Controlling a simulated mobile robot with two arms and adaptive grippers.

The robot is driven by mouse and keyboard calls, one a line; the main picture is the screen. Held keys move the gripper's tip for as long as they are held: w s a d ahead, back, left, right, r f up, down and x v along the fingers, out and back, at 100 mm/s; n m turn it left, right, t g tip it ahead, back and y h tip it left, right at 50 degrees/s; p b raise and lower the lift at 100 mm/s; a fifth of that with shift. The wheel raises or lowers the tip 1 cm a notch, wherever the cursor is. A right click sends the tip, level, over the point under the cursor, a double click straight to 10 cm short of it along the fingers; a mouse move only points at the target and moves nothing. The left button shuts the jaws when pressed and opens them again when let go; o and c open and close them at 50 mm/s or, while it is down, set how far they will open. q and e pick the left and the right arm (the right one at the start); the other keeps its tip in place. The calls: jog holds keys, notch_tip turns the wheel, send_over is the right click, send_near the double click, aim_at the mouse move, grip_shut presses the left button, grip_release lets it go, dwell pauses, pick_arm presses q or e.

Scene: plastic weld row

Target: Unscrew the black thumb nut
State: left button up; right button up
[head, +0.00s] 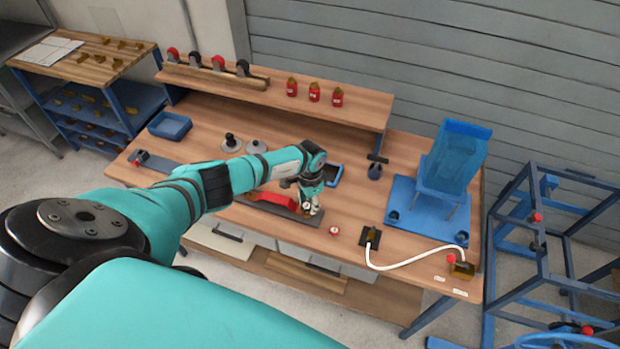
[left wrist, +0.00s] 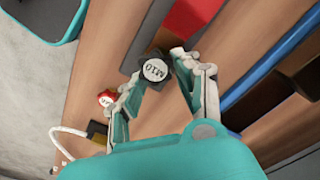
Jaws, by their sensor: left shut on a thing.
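The black thumb nut (left wrist: 155,70), with a white top marked M10, sits between the fingertips of my left gripper (left wrist: 157,72) in the left wrist view. The fingers are shut on its sides. In the head view my left gripper (head: 309,208) points down at the right end of a dark bar (head: 245,197) on the bench and mostly hides the nut. A red part (head: 277,201) lies along that bar, left of the gripper. Whether the nut is still on a thread cannot be seen. My right gripper is not in view.
A red-and-white round piece (head: 334,231) lies on the bench just right of the gripper. Further right are a dark plate (head: 370,238), a white cable (head: 410,264) and a blue fixture (head: 428,212). Red bottles (head: 314,92) stand on the rear shelf.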

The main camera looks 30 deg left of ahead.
aim_at(310, 204)
pick_arm(q)
jog(key=shift+r, duration=1.7)
